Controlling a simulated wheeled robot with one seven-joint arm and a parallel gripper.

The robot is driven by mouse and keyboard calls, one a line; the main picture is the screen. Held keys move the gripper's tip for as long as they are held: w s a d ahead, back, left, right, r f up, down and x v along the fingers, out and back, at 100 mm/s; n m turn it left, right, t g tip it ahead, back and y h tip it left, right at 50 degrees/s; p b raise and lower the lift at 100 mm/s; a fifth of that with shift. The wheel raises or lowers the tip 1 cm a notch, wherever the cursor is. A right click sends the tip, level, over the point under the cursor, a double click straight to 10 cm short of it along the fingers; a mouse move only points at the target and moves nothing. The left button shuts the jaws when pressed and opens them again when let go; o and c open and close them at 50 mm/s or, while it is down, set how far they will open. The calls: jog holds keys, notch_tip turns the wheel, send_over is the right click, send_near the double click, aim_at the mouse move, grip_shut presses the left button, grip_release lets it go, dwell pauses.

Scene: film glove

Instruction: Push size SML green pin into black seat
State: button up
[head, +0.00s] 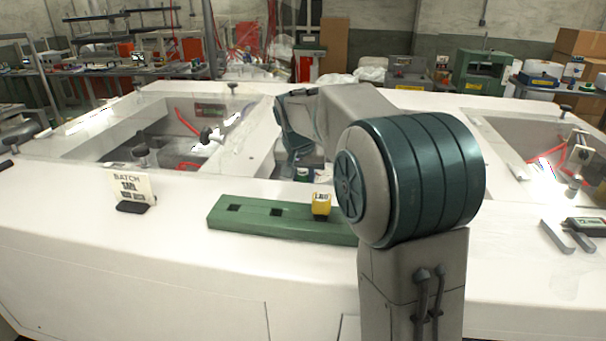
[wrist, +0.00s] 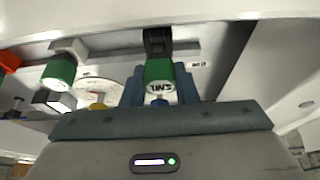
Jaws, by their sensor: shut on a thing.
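In the wrist view, a green pin (wrist: 159,70) with a white end marked SML sits between the two blue fingers of my gripper (wrist: 160,88). My gripper is shut on it. The black seat (wrist: 157,38) is straight beyond the pin, on a grey bar. The pin's far end overlaps the seat in the picture; I cannot tell whether it touches or has entered it. A second green pin (wrist: 58,72) with a white end is at the left, apart from my gripper. In the head view my arm hides most of the gripper area.
A green block (head: 235,222) with dark square holes and a yellow cube (head: 321,204) stands on the white bench. A batch card (head: 132,186) stands at left. In the wrist view, a white disc (wrist: 97,88) and a red thing (wrist: 9,60) are at left.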

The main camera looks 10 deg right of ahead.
jog(key=shift+f+b, duration=0.45)
jog(key=shift+f, duration=0.25)
jog(key=o, duration=1.1)
jog(key=shift+c, duration=0.2)
jog(key=shift+r, duration=0.1)
jog(key=v, duration=1.3)
jog(key=shift+s+r, duration=0.2)
jog(key=shift+r, duration=0.1)
